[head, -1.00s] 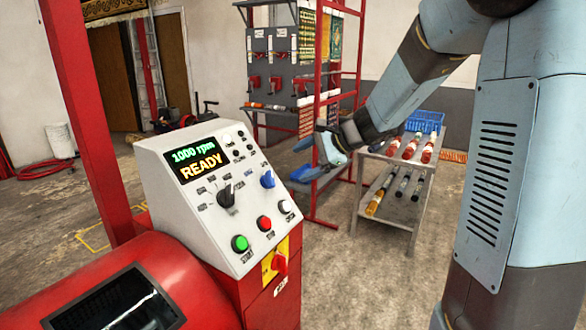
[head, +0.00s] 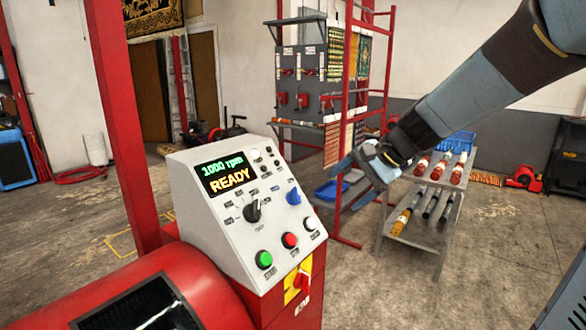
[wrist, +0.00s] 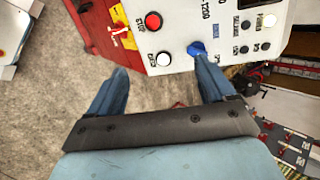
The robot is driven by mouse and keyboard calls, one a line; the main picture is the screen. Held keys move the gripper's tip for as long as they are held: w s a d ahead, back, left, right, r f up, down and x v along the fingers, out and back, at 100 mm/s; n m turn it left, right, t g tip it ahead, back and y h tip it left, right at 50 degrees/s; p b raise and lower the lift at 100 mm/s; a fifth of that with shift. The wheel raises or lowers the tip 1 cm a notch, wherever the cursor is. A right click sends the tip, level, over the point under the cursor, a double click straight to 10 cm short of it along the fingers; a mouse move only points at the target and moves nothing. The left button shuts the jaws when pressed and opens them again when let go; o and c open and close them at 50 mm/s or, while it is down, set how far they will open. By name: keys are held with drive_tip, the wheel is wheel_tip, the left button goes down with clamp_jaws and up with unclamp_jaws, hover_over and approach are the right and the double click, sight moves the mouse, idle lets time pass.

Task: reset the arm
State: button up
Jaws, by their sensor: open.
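My gripper (head: 352,182) hangs at the end of my arm, to the right of the control panel (head: 240,205) in the head view. In the wrist view my gripper (wrist: 160,82) shows two blue fingers spread apart with nothing between them. The panel's white face (wrist: 185,30) lies beyond the fingertips, with a blue knob (wrist: 197,48) close to the right finger in the picture. I cannot tell whether the finger touches the knob. In the head view the panel's display reads "1000 rpm READY", and the blue knob (head: 293,196) is in plain sight.
A red machine drum (head: 200,285) and red post (head: 122,120) stand at the left. A grey shelf cart (head: 425,235) with bottles and a blue crate (head: 456,142) stands behind my gripper. A red rack (head: 352,100) is at the back.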

drive_tip(key=s+d+n+h, duration=0.3)
drive_tip(key=s+d+n, duration=0.1)
drive_tip(key=s, duration=0.5)
drive_tip(key=s+d+r+n+t+h, duration=0.1)
drive_tip(key=s+d+n+h, duration=0.3)
drive_tip(key=s, duration=0.5)
drive_tip(key=shift+s+d+r, duration=0.15)
drive_tip(key=shift+s+d, duration=0.15)
drive_tip(key=shift+d, duration=0.65)
